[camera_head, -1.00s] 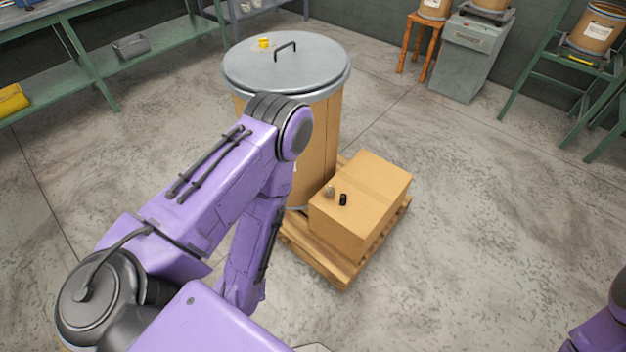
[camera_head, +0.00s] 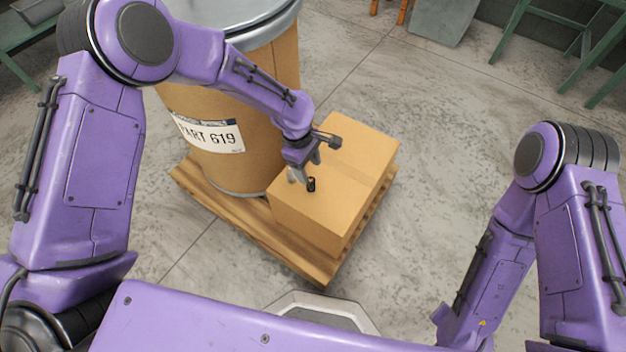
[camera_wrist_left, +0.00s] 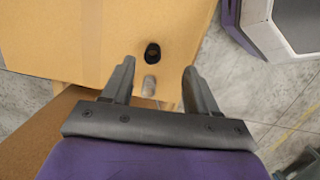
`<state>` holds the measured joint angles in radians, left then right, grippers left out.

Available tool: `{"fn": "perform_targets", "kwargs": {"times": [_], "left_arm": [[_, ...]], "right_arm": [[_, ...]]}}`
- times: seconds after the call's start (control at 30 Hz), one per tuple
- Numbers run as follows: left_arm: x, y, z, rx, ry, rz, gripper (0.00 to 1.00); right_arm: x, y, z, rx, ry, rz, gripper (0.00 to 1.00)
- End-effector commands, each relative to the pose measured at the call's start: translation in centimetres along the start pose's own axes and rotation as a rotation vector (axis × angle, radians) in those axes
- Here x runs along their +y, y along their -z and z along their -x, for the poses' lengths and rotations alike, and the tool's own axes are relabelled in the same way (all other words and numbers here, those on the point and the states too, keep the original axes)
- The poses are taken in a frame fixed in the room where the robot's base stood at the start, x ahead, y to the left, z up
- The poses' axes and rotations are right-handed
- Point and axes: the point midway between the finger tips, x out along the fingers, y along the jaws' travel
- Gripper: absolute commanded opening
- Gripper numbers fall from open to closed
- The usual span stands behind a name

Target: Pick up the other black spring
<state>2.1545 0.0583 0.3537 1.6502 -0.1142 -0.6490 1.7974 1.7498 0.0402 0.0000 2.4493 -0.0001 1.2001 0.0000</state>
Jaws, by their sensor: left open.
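A small black spring (camera_head: 311,184) stands on top of the cardboard box (camera_head: 345,160). It also shows in the left wrist view (camera_wrist_left: 152,52), just beyond the line of the fingertips. A small grey piece (camera_wrist_left: 149,85) is beside it, between the open fingers in that view; in the head view the gripper seems to hide it. My left gripper (camera_head: 304,172) is open and empty, pointing down close above the box top beside the black spring. The wrist view shows its two fingers (camera_wrist_left: 158,68) spread apart. My right gripper is outside the views.
The box and a tall drum (camera_head: 225,105) labelled "PART 619" share a wooden pallet (camera_head: 235,205). The drum stands close to the left of the box. Open concrete floor (camera_head: 450,110) lies to the right. Green racks stand at the back.

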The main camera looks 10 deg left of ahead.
Motion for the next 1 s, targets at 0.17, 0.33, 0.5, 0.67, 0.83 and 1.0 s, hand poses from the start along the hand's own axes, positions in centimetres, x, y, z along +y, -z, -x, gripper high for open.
{"fn": "perform_targets", "kwargs": {"times": [0.17,0.33,0.5,0.67,0.83,1.0], "left_arm": [[0.8,0.5,-0.6,0.024,0.024,0.043,0.59],[0.5,1.0,-3.5,0.025,0.023,0.052,0.59],[0.3,1.4,-5.7,0.024,0.023,0.054,0.59],[0.2,2.0,-8.6,0.024,0.023,0.051,0.59],[0.3,1.9,-9.4,0.025,0.022,0.049,0.59],[0.3,1.8,-9.3,0.025,0.022,0.048,0.52]], "right_arm": [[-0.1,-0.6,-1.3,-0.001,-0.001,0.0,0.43],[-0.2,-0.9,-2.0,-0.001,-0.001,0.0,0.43],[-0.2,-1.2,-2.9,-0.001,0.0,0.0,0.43],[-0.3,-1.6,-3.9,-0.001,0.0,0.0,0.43],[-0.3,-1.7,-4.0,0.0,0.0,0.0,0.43],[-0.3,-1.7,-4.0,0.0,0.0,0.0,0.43]]}}
